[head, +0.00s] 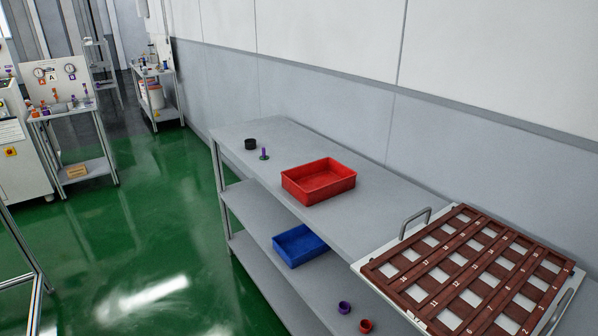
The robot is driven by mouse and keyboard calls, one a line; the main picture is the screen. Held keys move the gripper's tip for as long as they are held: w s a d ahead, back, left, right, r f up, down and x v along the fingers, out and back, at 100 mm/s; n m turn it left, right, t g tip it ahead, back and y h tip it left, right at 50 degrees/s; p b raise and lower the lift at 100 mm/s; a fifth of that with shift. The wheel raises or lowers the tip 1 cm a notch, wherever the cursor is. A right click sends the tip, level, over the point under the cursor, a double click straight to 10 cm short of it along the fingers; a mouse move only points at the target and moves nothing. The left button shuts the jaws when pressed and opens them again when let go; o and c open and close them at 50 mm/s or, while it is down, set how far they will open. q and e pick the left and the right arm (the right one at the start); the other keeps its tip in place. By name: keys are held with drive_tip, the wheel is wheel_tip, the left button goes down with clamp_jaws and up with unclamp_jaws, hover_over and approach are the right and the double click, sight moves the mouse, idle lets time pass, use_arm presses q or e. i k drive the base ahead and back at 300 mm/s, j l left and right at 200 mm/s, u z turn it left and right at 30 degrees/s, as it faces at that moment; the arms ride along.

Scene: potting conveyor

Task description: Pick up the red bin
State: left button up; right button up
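The red bin (318,190) is an open, shallow rectangular tray. It sits upright on the grey top of the shelf table (362,232), near the table's front edge, and looks empty. Neither of my grippers is in the head view, so nothing is seen touching the bin.
A blue bin (299,245) is on the shelf below. A brown numbered grid tray (459,263) with a metal handle (412,222) is at right. A black round item (250,144) and a small purple item (264,152) stand at the table's far end. Green floor (150,230) is open at left.

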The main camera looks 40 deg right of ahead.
sight(315, 182)
drive_tip(key=i+z, duration=0.25)
drive_tip(key=i, duration=0.15)
drive_tip(key=i+j+z, duration=0.2)
drive_tip(key=i, duration=0.2)
drive_tip(key=i+j+z, duration=0.45)
drive_tip(key=i+z, duration=0.2)
drive_tip(key=i+j+z, duration=0.25)
drive_tip(key=z, duration=0.15)
drive_tip(key=i+j+z, duration=0.25)
drive_tip(key=j+z, duration=0.15)
drive_tip(key=i+j+z, duration=0.15)
drive_tip(key=j+z, duration=0.25)
drive_tip(key=j, duration=0.1)
